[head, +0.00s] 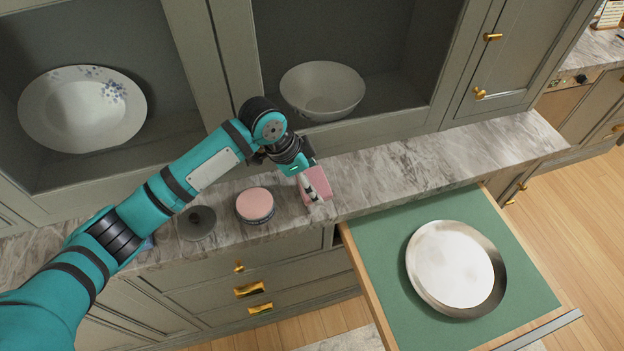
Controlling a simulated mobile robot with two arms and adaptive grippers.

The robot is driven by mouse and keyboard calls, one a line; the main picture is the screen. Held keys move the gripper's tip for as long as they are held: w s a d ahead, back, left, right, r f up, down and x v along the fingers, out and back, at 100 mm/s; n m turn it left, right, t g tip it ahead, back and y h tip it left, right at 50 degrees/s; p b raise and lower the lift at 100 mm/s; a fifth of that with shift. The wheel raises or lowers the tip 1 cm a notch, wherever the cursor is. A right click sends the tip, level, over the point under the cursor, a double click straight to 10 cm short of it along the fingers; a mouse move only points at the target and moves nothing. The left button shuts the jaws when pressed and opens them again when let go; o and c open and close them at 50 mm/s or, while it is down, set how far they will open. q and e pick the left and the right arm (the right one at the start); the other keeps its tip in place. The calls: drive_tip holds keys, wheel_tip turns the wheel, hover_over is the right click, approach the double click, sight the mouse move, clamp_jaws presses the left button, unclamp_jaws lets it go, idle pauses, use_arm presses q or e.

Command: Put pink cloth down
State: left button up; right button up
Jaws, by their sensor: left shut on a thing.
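The pink cloth (322,177) is at the end of my left arm, over the marble counter near its front edge. My left gripper (314,190) is shut on it, and the fingers cover part of the cloth. I cannot tell whether the cloth touches the counter. My right gripper is not in view.
A pink-topped round tin (255,205) and a dark round lid (196,222) are on the marble counter (430,165) left of the gripper. An open green-lined drawer (385,240) holds a metal plate (450,265). A white bowl (322,88) and a flowered plate (82,108) are in cabinet niches. The counter to the right is clear.

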use_arm(q)
drive_tip(key=shift+w+d, duration=0.2)
drive_tip(key=shift+w, duration=0.45)
drive_tip(key=shift+f+p, duration=0.35)
drive_tip(key=shift+f, duration=0.1)
wheel_tip(320, 180, down, 3)
drive_tip(key=shift+r+p, duration=0.15)
drive_tip(key=shift+p, duration=0.35)
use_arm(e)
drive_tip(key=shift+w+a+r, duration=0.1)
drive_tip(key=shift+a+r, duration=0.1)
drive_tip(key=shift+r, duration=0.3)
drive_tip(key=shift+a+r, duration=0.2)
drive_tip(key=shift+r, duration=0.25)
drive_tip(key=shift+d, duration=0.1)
use_arm(q)
drive_tip(key=shift+f, duration=0.2)
drive_tip(key=o, duration=0.9)
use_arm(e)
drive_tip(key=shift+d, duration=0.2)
